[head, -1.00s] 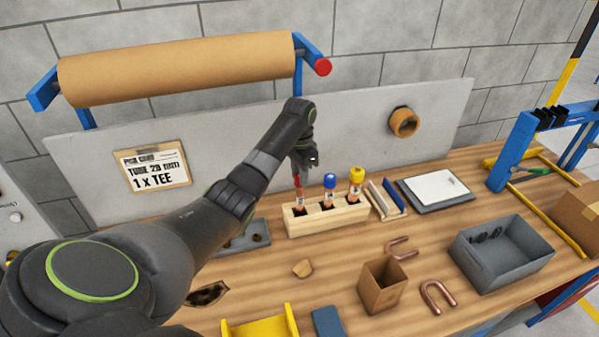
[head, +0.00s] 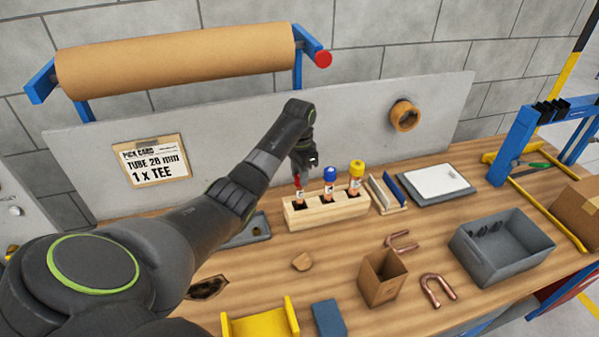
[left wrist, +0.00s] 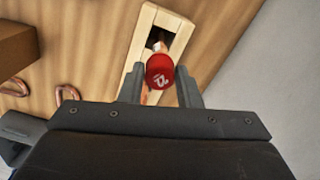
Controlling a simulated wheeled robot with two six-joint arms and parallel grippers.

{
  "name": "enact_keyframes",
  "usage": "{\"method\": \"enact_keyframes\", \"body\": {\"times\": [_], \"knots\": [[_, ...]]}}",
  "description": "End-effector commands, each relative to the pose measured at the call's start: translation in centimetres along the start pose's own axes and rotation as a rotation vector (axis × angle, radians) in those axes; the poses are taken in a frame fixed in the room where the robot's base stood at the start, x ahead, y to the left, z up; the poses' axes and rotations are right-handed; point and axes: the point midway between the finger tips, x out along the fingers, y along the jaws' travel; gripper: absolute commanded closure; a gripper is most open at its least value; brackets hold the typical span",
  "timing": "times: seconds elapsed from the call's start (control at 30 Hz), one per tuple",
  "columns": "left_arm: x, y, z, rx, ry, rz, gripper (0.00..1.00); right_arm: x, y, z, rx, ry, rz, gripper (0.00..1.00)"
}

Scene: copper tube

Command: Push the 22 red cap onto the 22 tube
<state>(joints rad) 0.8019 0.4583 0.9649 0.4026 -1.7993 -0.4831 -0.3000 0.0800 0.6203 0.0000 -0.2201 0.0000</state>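The red cap marked 22 (left wrist: 160,71) is between the fingertips of my left gripper (left wrist: 160,82), which look closed on its sides. In the head view, the red cap (head: 298,182) shows below my left gripper (head: 303,166), at the top of the 22 tube (head: 297,210). The tube stands in the left hole of the wooden block (head: 325,217). In the left wrist view the cap hides most of the tube, and I cannot tell how far down the cap sits. My right gripper is not in view.
A blue-capped tube (head: 330,181) and a yellow-capped tube (head: 356,177) stand to the right in the same block. A grey panel (head: 230,140) rises behind. A cardboard box (head: 382,278), copper bends (head: 439,289) and a grey bin (head: 502,253) are at the front right.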

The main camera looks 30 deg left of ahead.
Motion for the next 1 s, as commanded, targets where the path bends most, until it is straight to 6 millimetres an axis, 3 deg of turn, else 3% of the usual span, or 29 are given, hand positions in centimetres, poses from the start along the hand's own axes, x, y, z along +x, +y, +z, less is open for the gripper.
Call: {"method": "enact_keyframes", "body": {"times": [0.03, 0.13, 0.47, 0.77, 1.0], "knots": [[0.0, 0.0, 0.0, 0.0, 0.0, 0.0, 0.62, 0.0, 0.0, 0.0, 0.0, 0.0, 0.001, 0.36], [-0.1, 0.0, 0.0, 0.0, 0.0, 0.0, 0.49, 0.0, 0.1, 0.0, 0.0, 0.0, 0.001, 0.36], [-0.3, -0.1, 0.0, 0.0, 0.002, -0.002, 0.49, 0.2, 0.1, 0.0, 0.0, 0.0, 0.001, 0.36], [-4.8, -0.1, -0.1, 0.001, 0.004, -0.004, 0.49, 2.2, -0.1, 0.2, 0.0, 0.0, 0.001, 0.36], [-7.5, 0.0, 0.0, 0.0, 0.001, 0.0, 0.49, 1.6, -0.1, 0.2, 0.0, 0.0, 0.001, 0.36]]}}
